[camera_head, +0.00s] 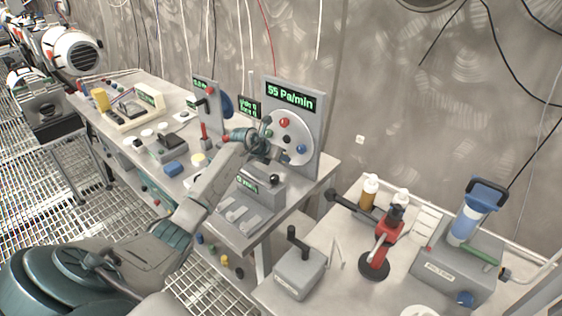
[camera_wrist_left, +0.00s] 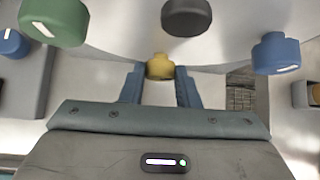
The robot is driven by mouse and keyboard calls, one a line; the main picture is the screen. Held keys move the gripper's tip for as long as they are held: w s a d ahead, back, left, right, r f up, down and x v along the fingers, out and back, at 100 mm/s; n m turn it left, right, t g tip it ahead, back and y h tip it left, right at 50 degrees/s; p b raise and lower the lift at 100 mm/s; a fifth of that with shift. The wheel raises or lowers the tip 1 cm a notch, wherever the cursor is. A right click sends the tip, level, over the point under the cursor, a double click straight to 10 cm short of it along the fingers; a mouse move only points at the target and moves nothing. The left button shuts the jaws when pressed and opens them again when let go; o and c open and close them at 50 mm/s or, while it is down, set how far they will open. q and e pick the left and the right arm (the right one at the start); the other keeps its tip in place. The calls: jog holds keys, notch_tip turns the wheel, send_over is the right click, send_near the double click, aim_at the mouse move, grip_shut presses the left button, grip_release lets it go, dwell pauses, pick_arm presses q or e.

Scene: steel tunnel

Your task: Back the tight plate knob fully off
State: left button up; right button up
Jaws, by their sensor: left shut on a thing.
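The round pale plate (camera_head: 296,131) stands upright on a grey panel under a green display reading 55 Pa/min. It carries a red knob (camera_head: 284,122), a blue knob (camera_head: 301,149), a dark centre knob (camera_head: 286,138) and a green knob (camera_head: 268,133). In the left wrist view the green knob (camera_wrist_left: 54,20), dark knob (camera_wrist_left: 186,15) and blue knob (camera_wrist_left: 276,53) surround a yellow knob (camera_wrist_left: 160,66). My left gripper (camera_wrist_left: 160,82) is shut on the yellow knob, a finger on each side. In the head view my left gripper (camera_head: 274,154) is at the plate's lower edge and hides that knob. Which knob is tight does not show.
A grey box with a black ball knob (camera_head: 274,180) stands just below my gripper. A separate table at right holds a red stand (camera_head: 384,245) and a blue-handled device (camera_head: 468,222).

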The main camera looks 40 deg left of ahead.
pick_arm(q)
jog(key=h+b, duration=0.1)
jog(key=n+h+b, duration=0.1)
jog(key=shift+a+f+n+h+b, duration=0.3)
jog(key=shift+h+b, duration=0.1)
jog(key=shift+n+h+b, duration=0.3)
jog(key=shift+h+b, duration=0.2)
jog(key=shift+b, duration=0.1)
pick_arm(e)
notch_tip(320, 180, down, 4)
jog(key=w, duration=0.1)
pick_arm(q)
jog(key=shift+a+f+n+h+b, duration=0.15)
jog(key=shift+n+h+b, duration=0.45)
jog(key=shift+h+b, duration=0.5)
jog(key=shift+n+h+b, duration=0.4)
jog(key=shift+h+b, duration=0.2)
jog(key=shift+b, duration=0.25)
pick_arm(e)
jog(key=w+a+r, duration=0.1)
jog(key=w+r, duration=0.7)
jog(key=w, duration=0.4)
jog(key=shift+a, duration=0.1)
pick_arm(q)
jog(key=o, duration=1)
jog(key=shift+w, duration=0.1)
jog(key=shift+c, duration=0.2)
jog(key=shift+t, duration=0.3)
pick_arm(e)
jog(key=shift+r, duration=0.1)
